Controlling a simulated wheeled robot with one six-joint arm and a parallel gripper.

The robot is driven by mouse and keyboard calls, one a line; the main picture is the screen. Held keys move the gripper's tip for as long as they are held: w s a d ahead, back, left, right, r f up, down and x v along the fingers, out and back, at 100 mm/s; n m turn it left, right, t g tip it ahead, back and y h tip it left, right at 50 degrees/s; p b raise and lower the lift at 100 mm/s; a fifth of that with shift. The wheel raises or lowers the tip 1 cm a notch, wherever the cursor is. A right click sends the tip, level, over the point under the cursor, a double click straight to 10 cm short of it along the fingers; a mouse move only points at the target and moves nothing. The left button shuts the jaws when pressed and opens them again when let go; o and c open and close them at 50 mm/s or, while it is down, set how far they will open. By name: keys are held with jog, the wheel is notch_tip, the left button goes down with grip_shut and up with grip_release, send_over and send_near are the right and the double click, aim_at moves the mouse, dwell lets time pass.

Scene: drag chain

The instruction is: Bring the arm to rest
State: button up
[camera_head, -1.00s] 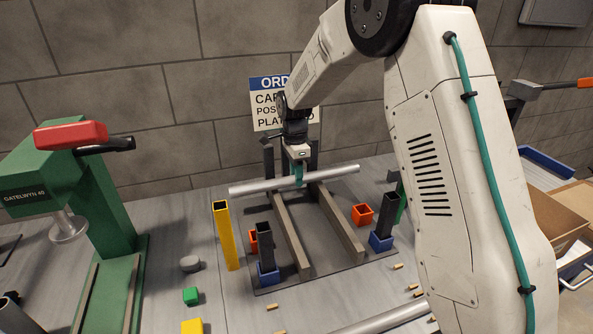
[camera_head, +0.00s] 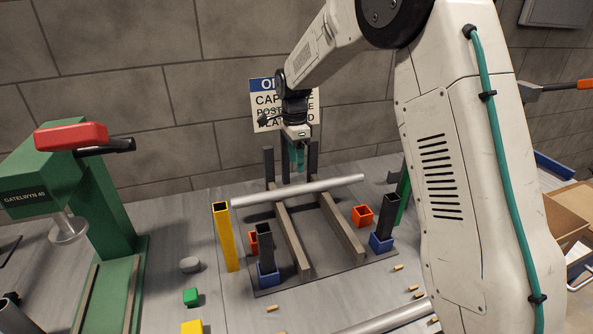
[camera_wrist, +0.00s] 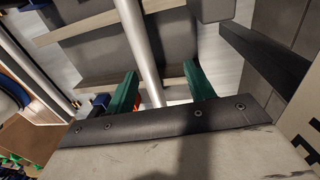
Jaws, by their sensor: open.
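My gripper (camera_head: 298,165) hangs above the back part of the rack, pointing down, with its green fingers apart and empty. In the wrist view the two green fingers (camera_wrist: 160,90) stand well apart, and a silver bar (camera_wrist: 139,50) shows between and beyond them. In the head view the silver bar (camera_head: 325,187) lies across the wooden rails of the rack (camera_head: 340,225). The gripper is above and behind the bar, apart from it in the head view.
A green press with a red handle (camera_head: 70,135) stands at left. A yellow post (camera_head: 226,237), dark posts in blue sockets (camera_head: 267,274) and orange cups (camera_head: 363,214) surround the rack. An order sign (camera_head: 265,105) is on the wall behind. Cardboard boxes (camera_head: 560,215) are at right.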

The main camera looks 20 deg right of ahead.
jog(key=s+n, duration=0.3)
jog(key=s+n+g, duration=0.1)
jog(key=n, duration=0.1)
jog(key=shift+s+d+r, duration=0.15)
jog(key=shift+s+r, duration=0.05)
jog(key=shift+r, duration=0.2)
jog(key=s+d+r+n+t, duration=0.1)
jog(key=s+r+n, duration=0.3)
jog(key=s, duration=0.8)
jog(key=s+d+r+n+t, duration=0.1)
jog(key=s+r+n, duration=0.3)
jog(key=s, duration=0.9)
jog(key=s+d+r+n+t, duration=0.1)
jog(key=s+r+n, duration=0.2)
jog(key=s, duration=0.9)
jog(key=shift+s+r+n+t, duration=0.2)
jog(key=shift+r+n+t, duration=0.15)
jog(key=shift+n, duration=0.65)
